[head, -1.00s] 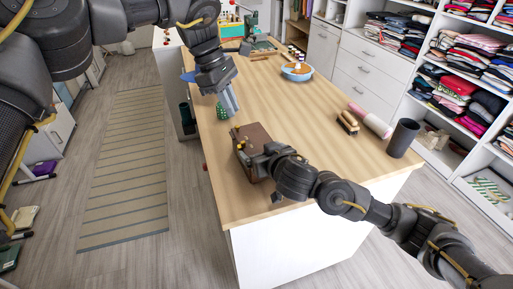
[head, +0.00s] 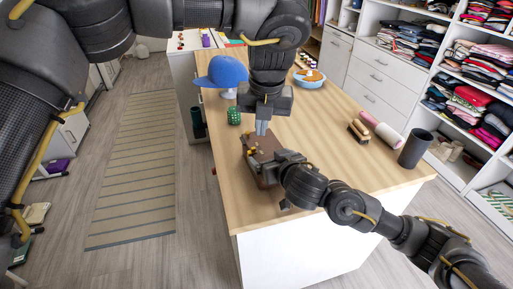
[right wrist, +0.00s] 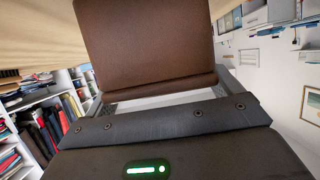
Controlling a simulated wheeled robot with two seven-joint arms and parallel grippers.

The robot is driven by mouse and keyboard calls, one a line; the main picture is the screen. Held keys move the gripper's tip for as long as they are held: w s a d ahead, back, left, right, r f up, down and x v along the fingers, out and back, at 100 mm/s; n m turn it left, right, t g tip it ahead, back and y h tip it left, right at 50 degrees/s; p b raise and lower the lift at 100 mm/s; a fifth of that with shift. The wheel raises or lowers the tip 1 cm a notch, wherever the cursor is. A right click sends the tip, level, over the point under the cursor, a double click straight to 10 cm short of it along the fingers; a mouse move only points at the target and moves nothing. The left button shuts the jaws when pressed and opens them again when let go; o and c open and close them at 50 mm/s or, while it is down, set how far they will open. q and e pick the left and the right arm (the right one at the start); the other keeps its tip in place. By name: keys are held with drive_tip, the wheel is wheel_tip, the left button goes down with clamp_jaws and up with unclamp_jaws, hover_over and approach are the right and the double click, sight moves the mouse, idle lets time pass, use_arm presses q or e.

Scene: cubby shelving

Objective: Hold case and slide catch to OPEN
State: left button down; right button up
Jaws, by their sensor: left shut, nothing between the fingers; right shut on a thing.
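The brown case (head: 267,146) sits on the wooden table near its front left edge. Small brass-coloured parts show on its left side, but I cannot tell which is the catch. My right gripper (head: 272,166) is shut on the case from the right. In the right wrist view the brown case (right wrist: 145,45) fills the space between my fingers. My left gripper (head: 262,129) points down just above the case's far side, its fingers together and empty. I cannot tell whether its tips touch the case.
A blue cap (head: 222,71) on a white stand and a green cup (head: 234,116) stand behind the case. A blue bowl (head: 309,79) is farther back. A brush (head: 358,131), a pink-and-white roller (head: 383,129) and a dark cylinder (head: 415,148) are at the right. The table's middle is clear.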

sight(252, 147)
use_arm(q)
drive_tip(key=n, duration=0.4)
drive_tip(key=shift+w+a+n, duration=0.15)
drive_tip(key=shift+w+n, duration=0.15)
drive_tip(key=shift+w, duration=0.05)
drive_tip(key=x, duration=1)
drive_tip(key=shift+w, duration=0.15)
drive_tip(key=shift+w+r, duration=0.1)
drive_tip(key=shift+w+a, duration=0.3)
drive_tip(key=shift+w, duration=0.35)
drive_tip(key=shift+w+a, duration=0.3)
drive_tip(key=shift+w, duration=0.35)
